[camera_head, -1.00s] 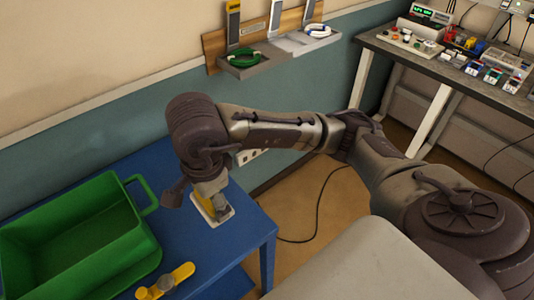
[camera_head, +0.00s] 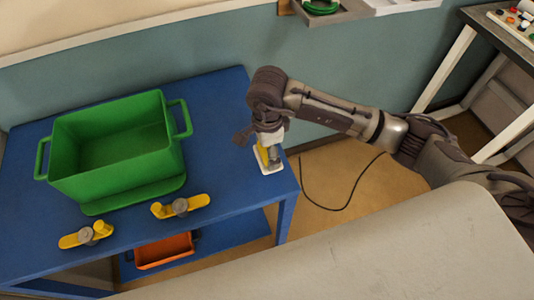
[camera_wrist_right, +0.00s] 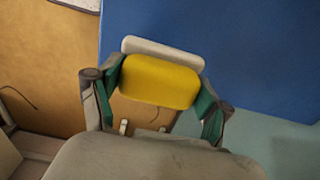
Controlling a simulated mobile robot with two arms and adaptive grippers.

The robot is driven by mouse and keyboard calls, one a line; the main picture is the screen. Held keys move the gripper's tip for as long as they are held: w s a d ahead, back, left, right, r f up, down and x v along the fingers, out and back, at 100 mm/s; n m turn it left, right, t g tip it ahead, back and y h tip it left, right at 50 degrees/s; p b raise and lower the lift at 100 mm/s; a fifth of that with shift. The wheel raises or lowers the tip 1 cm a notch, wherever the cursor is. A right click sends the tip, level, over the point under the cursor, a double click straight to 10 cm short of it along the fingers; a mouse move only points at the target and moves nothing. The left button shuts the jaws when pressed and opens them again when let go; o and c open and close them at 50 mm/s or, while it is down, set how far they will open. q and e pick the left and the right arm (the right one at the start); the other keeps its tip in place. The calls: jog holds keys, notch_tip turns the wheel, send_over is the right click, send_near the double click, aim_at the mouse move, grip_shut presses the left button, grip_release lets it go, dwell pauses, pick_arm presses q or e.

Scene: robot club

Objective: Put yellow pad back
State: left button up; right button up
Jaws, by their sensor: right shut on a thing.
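The yellow pad (camera_wrist_right: 160,80) sits between the green-lined fingers of my right gripper (camera_wrist_right: 158,98) in the right wrist view. The gripper is shut on it. A white plate (camera_wrist_right: 163,50) shows just beyond the pad. In the head view my right gripper (camera_head: 270,146) points down at the right end of the blue table (camera_head: 225,115). The yellow pad (camera_head: 262,155) shows there as a small strip, partly hidden by the gripper, over the white plate (camera_head: 271,169). I cannot tell whether pad and plate touch. My left gripper is not in view.
A green bin (camera_head: 110,180) stands on the table, left of my gripper. Two yellow clamp-like pieces (camera_head: 183,206) (camera_head: 86,235) lie along the front edge. An orange tray (camera_head: 163,250) is on the lower shelf. A cable (camera_head: 345,207) lies on the floor.

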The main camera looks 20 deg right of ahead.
aim_at(266, 157)
jog(key=shift+w+f, duration=0.35)
jog(key=shift+w, duration=0.05)
notch_tip(266, 157, down, 3)
jog(key=shift+s+f+p, duration=0.1)
jog(key=shift+p, duration=0.55)
jog(key=shift+f, duration=0.3)
jog(key=shift+f, duration=0.1)
jog(key=o, duration=1)
